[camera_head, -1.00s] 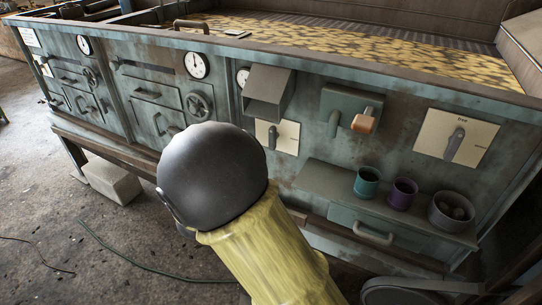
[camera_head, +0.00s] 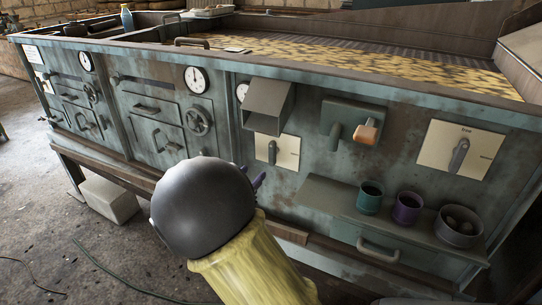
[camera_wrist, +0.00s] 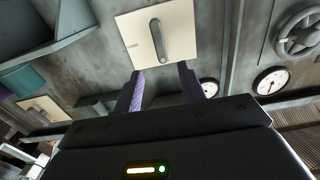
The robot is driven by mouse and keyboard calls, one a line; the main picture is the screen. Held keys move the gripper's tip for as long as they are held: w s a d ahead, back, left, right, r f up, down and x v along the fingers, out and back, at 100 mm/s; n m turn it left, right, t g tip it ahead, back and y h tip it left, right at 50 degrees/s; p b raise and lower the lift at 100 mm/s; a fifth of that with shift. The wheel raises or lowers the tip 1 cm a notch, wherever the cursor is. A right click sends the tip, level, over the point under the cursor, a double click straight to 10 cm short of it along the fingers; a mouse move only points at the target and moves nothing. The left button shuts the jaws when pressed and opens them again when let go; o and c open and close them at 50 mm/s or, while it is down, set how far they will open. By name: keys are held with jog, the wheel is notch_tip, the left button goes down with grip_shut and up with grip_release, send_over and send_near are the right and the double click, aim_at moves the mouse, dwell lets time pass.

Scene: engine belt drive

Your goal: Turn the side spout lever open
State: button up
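A lever with an orange handle (camera_head: 366,132) sits on a green box (camera_head: 340,116) with a short spout beneath. A smaller grey lever (camera_head: 272,152) stands upright on a cream plate below a grey chute (camera_head: 268,107). This lever also shows in the wrist view (camera_wrist: 158,40), upside down. I cannot tell for certain which is the side spout lever. In the wrist view my gripper (camera_wrist: 162,78) is open, its purple fingers apart with nothing between them, pointing toward the small lever's plate. In the head view my arm hides most of it; one purple finger (camera_head: 259,181) shows.
A larger cream plate with a grey lever (camera_head: 459,155) is at the right. A shelf (camera_head: 328,197) below the green box holds a teal cup (camera_head: 370,197), a purple cup (camera_head: 407,208) and a grey pot (camera_head: 458,226). Gauges and a handwheel (camera_head: 198,115) are at the left.

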aim_at(271, 154)
jog(key=b+x, duration=0.2)
jog(key=x, duration=1)
grip_shut()
